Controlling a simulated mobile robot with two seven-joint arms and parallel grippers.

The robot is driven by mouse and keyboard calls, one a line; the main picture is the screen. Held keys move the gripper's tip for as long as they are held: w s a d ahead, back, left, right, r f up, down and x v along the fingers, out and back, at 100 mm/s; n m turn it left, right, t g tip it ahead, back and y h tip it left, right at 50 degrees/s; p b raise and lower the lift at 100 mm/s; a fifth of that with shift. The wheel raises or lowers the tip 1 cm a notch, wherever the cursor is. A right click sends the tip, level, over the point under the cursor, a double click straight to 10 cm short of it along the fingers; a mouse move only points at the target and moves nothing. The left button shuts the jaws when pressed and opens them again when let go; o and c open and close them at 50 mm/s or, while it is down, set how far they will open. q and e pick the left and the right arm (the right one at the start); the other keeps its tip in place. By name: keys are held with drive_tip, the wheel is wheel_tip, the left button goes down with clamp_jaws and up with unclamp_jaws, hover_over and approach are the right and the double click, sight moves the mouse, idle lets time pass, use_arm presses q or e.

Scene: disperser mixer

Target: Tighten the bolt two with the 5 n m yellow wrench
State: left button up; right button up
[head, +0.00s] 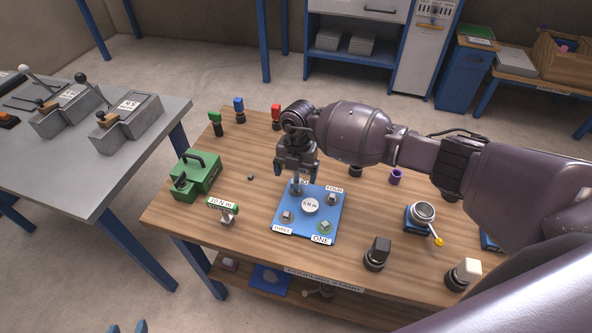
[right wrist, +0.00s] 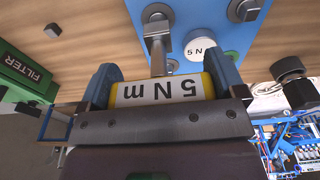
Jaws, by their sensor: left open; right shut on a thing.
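My right gripper (head: 296,172) is shut on the yellow-edged wrench, whose 5 N m label faces the right wrist view (right wrist: 165,90). The wrench's grey shaft (right wrist: 157,42) points away from the jaws. In the head view it comes down over the back left corner of the blue plate (head: 303,228), where bolt two's place is mostly hidden. I cannot tell whether the wrench tip touches the bolt. Bolts by the labels THREE (head: 286,216), ONE (head: 324,226) and FOUR (head: 332,199) are visible. My left gripper (head: 127,328) is open and empty at the bottom edge.
The plate, with a round 5 N m disc (head: 310,205), lies on the wooden table (head: 180,222). A gauge (head: 422,214) and black-based items stand right. A grey table (head: 90,165) is left.

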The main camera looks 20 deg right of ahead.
drive_tip(key=shift+f+b, duration=0.55)
drive_tip(key=shift+f, duration=0.4)
drive_tip(key=o, duration=0.7)
drive_tip(key=shift+c, duration=0.2)
drive_tip(key=shift+r, duration=0.1)
wheel_tip(320, 180, up, 11)
drive_tip(key=w, duration=0.1)
drive_tip(key=shift+d+f, duration=0.2)
drive_tip(key=shift+d, duration=0.2)
drive_tip(key=shift+c, duration=0.5)
